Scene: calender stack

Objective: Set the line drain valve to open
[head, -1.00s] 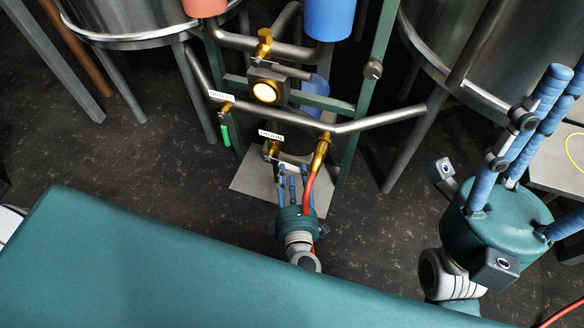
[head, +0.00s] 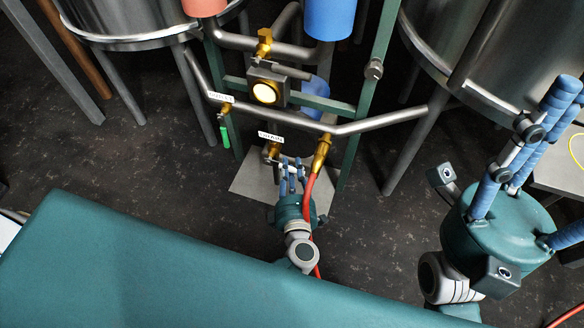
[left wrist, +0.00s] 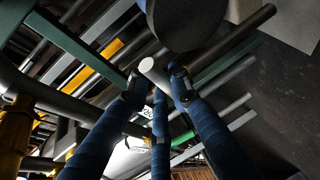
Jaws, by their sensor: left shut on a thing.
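The drain valve (head: 273,150) is a small brass valve under a white label (head: 270,137), low on the pipe frame in the head view. The label seems to read "drain" but is tiny. My left gripper (head: 290,165) has its blue fingers up at this valve, closed on its grey handle. The fingers hide most of the handle, so its angle is unclear. In the left wrist view the fingers (left wrist: 158,85) close around a light grey rod end (left wrist: 150,70). My right gripper (head: 550,120) stands at the right with its fingers spread, far from the valve.
A second labelled valve with a green handle (head: 225,137) hangs to the upper left. A red hose (head: 307,195) with a brass fitting (head: 322,150) runs close right of my left gripper. A lit round lamp (head: 265,91) sits above. Steel tanks (head: 490,60) flank the frame.

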